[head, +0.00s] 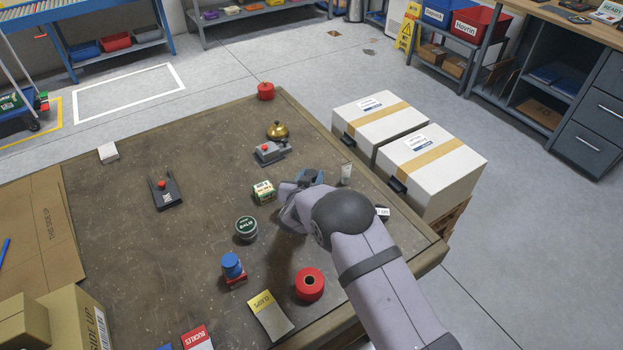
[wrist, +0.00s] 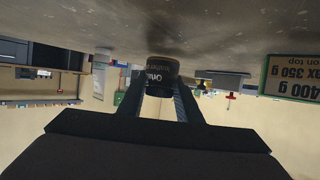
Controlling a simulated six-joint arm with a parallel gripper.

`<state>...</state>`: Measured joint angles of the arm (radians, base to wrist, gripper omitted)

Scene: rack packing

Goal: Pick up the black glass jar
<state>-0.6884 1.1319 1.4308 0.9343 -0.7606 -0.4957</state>
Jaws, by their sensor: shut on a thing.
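In the wrist view, the black jar (wrist: 160,70) with pale lettering sits between the two fingers of my gripper (wrist: 160,88), which is shut on it. That view is upside down, with the table surface along the top. The jar is close to the table, but I cannot tell whether it touches. In the head view my gripper (head: 306,184) is low over the right part of the table, and my wrist and arm hide the jar.
A small green-and-white box (head: 264,191) stands just left of my gripper, with a round dark tin (head: 246,229) nearer. A grey device (head: 270,153) and brass bell (head: 278,131) are behind.

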